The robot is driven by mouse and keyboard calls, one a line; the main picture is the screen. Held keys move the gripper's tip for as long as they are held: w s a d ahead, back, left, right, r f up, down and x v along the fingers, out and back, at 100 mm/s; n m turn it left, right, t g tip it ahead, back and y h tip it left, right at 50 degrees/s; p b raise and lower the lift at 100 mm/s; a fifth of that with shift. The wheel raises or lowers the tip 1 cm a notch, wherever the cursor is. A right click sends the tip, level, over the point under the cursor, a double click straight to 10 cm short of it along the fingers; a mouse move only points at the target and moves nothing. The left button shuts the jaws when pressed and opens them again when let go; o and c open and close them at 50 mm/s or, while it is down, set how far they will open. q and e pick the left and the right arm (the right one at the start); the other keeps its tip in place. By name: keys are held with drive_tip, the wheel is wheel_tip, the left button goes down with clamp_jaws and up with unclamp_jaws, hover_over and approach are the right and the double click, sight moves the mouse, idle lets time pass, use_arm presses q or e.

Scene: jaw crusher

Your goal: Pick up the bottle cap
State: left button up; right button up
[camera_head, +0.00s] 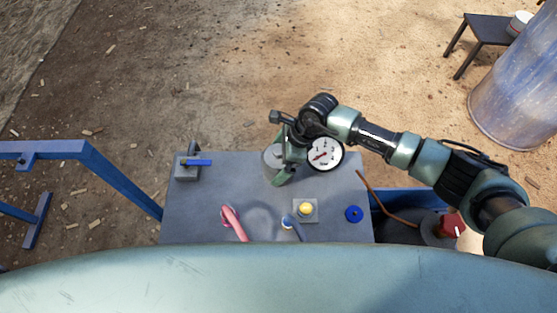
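A small blue round piece (354,214) with a darker centre lies on the grey panel at its right side; it looks like the bottle cap, though I cannot be sure. My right gripper (279,161) is over the back of the panel, left of and beyond the blue piece. Its green fingers look spread apart, beside a grey round part (270,160) that they partly hide. I cannot tell whether they touch it. My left gripper is not in view.
A blue railing (110,175) stands left; a barrel (515,90) stands at right.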

drive_tip(key=c, duration=1.5)
drive_tip(key=shift+o, duration=0.2)
drive_tip(key=shift+r, duration=0.1)
